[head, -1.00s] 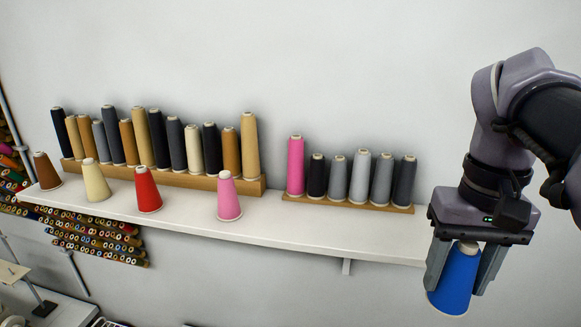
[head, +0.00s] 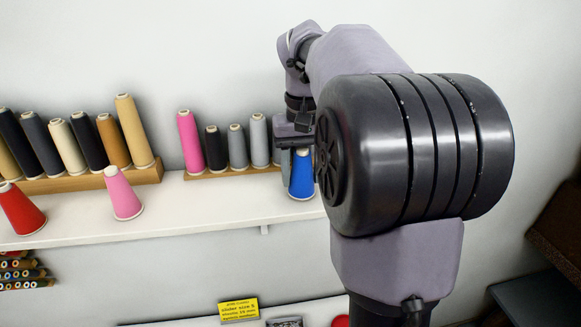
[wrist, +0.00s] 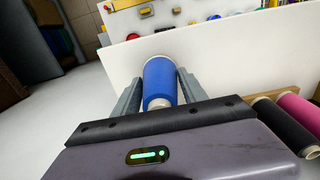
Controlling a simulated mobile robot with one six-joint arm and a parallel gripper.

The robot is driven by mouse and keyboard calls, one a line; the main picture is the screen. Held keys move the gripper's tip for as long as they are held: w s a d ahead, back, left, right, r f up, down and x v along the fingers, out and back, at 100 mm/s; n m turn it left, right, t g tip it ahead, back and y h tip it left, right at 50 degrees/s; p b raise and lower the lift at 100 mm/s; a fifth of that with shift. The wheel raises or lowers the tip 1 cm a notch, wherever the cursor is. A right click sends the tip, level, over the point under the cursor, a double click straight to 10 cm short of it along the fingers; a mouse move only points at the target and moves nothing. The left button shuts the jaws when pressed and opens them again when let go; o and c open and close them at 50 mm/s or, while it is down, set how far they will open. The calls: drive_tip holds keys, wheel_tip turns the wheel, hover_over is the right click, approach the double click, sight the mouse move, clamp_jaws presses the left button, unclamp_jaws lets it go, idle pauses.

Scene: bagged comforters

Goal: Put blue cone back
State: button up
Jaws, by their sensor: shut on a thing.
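The blue cone (head: 301,178) is in my gripper (head: 295,165), upright with its pale tip up, at the right end of the white shelf (head: 225,205). I cannot tell whether its base touches the shelf. In the wrist view the blue cone (wrist: 160,80) sits between the two grey fingers of my gripper (wrist: 160,76), which are shut on it. My arm hides the right finger and part of the rack's right end in the head view.
A wooden rack (head: 200,177) behind holds a pink cone (head: 190,142), a black cone (head: 215,150) and grey cones (head: 238,148). A longer rack (head: 90,180) stands left. A loose pink cone (head: 123,193) and red cone (head: 20,209) stand forward. Shelf between is clear.

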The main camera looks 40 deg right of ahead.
drive_tip(key=shift+w+f, duration=0.15)
drive_tip(key=shift+w, duration=0.3)
drive_tip(key=o, duration=1.1)
drive_tip(key=shift+s, duration=0.1)
drive_tip(key=o, duration=0.4)
drive_tip(key=shift+s, duration=0.15)
